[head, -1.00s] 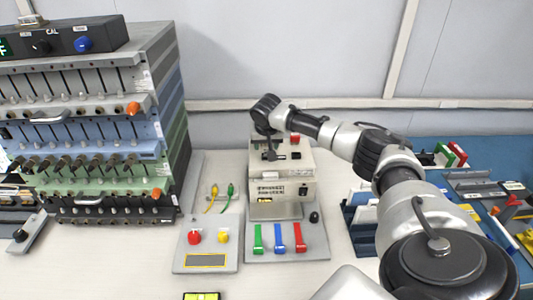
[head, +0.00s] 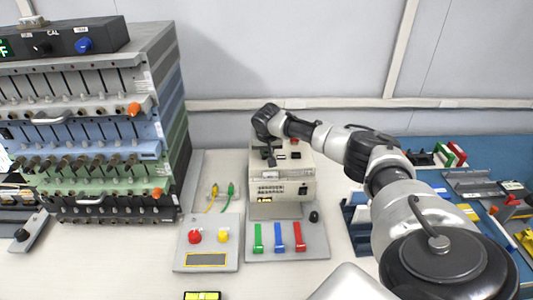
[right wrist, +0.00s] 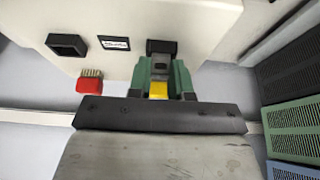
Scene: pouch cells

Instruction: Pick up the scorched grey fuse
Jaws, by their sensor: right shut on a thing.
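The fuse (right wrist: 160,67) shows in the right wrist view as a small grey block with a dark upper end, between green finger pads. My right gripper (right wrist: 160,82) is shut on it. A yellow piece shows just below the grey block, between the fingers. In the head view my right gripper (head: 270,158) points down at the top of the beige instrument box (head: 295,185). The fuse cannot be made out there. Whether it still touches the box I cannot tell. My left gripper is not in view.
A black-rimmed opening (right wrist: 68,45) and a red brush-like piece (right wrist: 89,80) lie beside the gripper. Green, blue and red levers (head: 279,238) stand before the box. A tall rack (head: 95,130) stands at left. A blue mat (head: 485,160) with parts lies at right.

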